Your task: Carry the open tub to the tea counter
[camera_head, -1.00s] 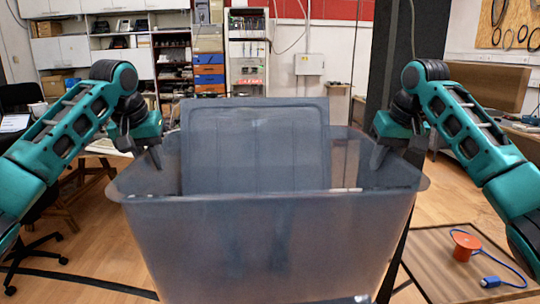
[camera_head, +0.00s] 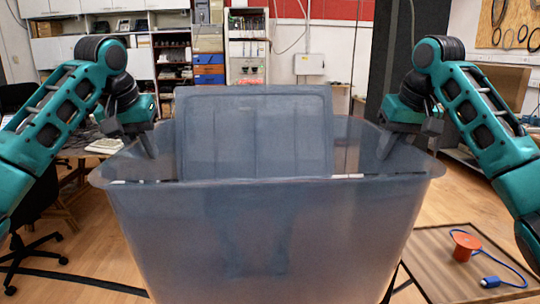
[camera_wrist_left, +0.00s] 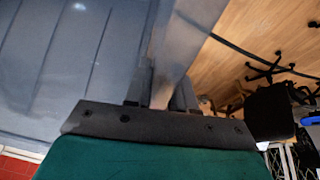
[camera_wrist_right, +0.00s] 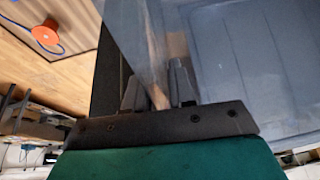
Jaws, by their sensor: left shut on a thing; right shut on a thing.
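The open tub (camera_head: 265,235) is a large translucent grey-blue bin, held upright in front of me in the head view. A grey ribbed panel (camera_head: 255,130), perhaps its lid, stands up inside it. My left gripper (camera_head: 148,148) is shut on the tub's left rim. My right gripper (camera_head: 388,145) is shut on its right rim. In the left wrist view the fingers (camera_wrist_left: 160,95) pinch the tub wall, and in the right wrist view the fingers (camera_wrist_right: 158,92) do the same. The tub hides much of what lies ahead. I cannot pick out the tea counter.
A low brown mat or board (camera_head: 440,255) on the right carries an orange spool (camera_head: 465,246) with a blue cable (camera_head: 492,281). A black office chair (camera_head: 35,220) stands at the left. A dark pillar (camera_head: 410,65) rises behind the tub's right side. Shelves line the back wall.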

